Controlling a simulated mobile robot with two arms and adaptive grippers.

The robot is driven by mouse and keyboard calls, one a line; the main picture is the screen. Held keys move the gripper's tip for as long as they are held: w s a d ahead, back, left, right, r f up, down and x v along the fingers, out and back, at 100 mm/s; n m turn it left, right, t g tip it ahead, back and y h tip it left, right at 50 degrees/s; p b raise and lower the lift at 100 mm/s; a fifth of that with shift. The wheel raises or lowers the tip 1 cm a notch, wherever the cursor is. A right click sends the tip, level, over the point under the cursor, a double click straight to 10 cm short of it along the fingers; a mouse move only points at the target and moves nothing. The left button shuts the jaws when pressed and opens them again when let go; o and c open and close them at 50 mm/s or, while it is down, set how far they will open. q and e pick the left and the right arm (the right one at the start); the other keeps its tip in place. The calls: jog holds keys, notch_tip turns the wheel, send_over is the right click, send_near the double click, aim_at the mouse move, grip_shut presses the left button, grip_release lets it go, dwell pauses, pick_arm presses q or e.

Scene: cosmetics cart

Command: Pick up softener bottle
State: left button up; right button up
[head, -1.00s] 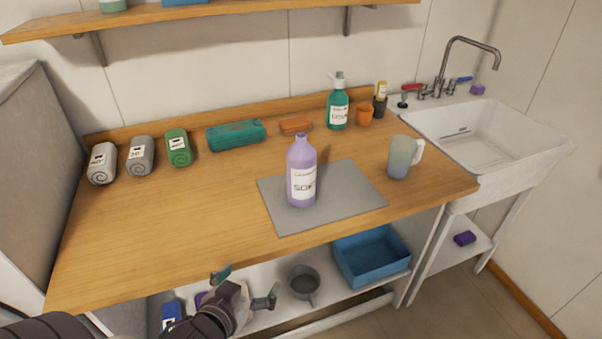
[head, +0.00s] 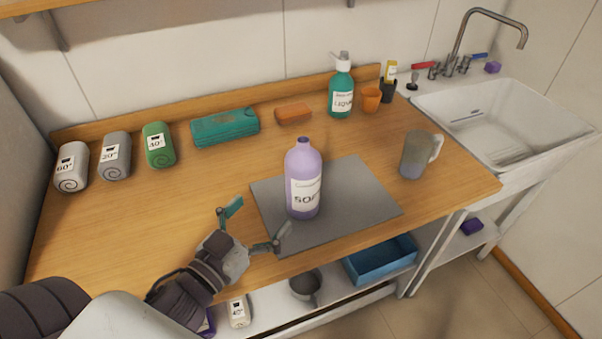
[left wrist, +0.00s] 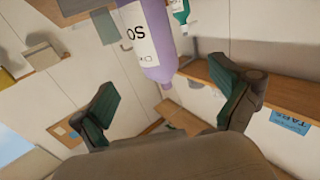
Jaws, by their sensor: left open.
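The softener bottle (head: 304,172) is lilac with a white label partly readable as "SO". It stands upright on a grey mat (head: 362,205) on the wooden counter. In the left wrist view the bottle (left wrist: 150,40) appears upside down, beyond and between the fingers. My left gripper (head: 258,226) is open and empty, by the counter's front edge, to the left of and nearer than the bottle, apart from it. Both green-padded fingers also show in the left wrist view (left wrist: 166,104). My right gripper is not in view.
A frosted mug (head: 415,157) stands right of the mat. Behind are a green pump bottle (head: 341,96), an orange cup (head: 371,100), an orange bar (head: 293,114), a teal case (head: 225,127) and several rolled towels (head: 115,156). The counter's left-middle is clear. A sink (head: 500,125) is at right.

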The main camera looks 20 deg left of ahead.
aim_at(293, 186)
pick_arm(q)
jog(key=w+b, duration=0.1)
jog(key=w+d+b, duration=0.1)
jog(key=w, duration=0.1)
jog(key=shift+w+f, duration=0.1)
jog(key=shift+w, duration=0.15)
jog(key=shift+w+b, duration=0.55)
jog(key=shift+w+r+p, duration=0.2)
jog(key=shift+w+p, duration=0.5)
jog(key=shift+w, duration=0.4)
jog(key=shift+w+d, duration=0.15)
jog(key=shift+w, duration=0.15)
jog(key=w, duration=0.2)
jog(key=w+d+p, duration=0.1)
jog(key=w, duration=0.1)
jog(key=shift+w+f, duration=0.15)
jog(key=shift+w, duration=0.05)
jog(key=shift+w+d+f, duration=0.1)
jog(key=shift+w+d, duration=0.05)
jog(key=shift+w, duration=0.15)
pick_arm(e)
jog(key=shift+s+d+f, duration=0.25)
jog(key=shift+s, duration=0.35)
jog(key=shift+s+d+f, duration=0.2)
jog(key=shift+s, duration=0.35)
pick_arm(q)
jog(key=shift+s, duration=0.1)
jog(key=shift+c, duration=0.3)
